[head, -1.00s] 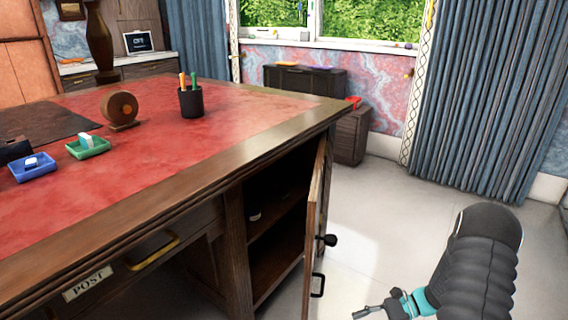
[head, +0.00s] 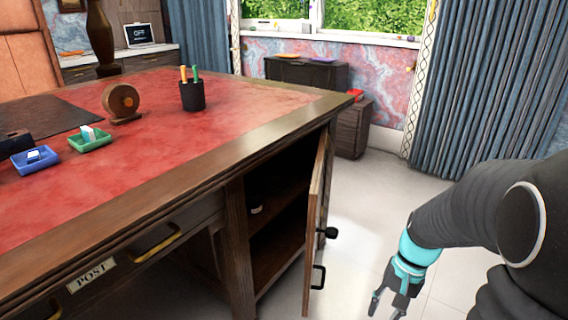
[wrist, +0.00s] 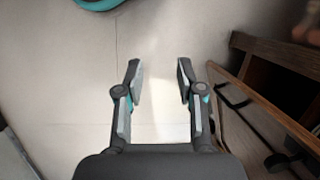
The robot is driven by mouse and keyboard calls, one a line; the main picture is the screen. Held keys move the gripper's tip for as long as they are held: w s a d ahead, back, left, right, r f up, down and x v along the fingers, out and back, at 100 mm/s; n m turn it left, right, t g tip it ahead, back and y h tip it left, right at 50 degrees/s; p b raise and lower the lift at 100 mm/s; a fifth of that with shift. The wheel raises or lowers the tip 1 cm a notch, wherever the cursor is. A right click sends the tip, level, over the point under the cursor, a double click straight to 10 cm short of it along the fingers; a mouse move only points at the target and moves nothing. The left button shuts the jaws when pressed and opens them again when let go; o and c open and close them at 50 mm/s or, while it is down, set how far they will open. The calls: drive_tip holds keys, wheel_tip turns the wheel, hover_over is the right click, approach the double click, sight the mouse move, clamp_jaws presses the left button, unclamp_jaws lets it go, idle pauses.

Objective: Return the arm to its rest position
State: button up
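My gripper (head: 386,306) is at the lower right of the head view, hanging down from my bent arm, to the right of the desk's open cabinet door (head: 318,225). In the wrist view my gripper (wrist: 158,80) has its two fingers apart with only pale floor between them. It is open and empty. The cabinet door also shows in the wrist view (wrist: 268,105), to the right of the fingers and apart from them.
The desk (head: 225,140) has a red leather top bearing a pen cup (head: 192,96), a round wooden object (head: 121,101), a green tray (head: 97,143) and a blue tray (head: 35,163). A small object (head: 256,210) sits inside the cabinet. Floor (head: 385,200) right of the door is clear.

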drive_tip(key=s+a+r+n+t+h, duration=0.1)
drive_tip(key=s+a+r+n+t, duration=0.1)
drive_tip(key=r, duration=0.6)
drive_tip(key=s+a+r+n+t+h, duration=0.1)
drive_tip(key=s+a+r+n+t, duration=0.2)
drive_tip(key=r, duration=0.5)
drive_tip(key=s+a+t, duration=0.1)
drive_tip(key=s+t, duration=0.1)
drive_tip(key=s, duration=0.1)
drive_tip(key=shift+s+h, duration=0.3)
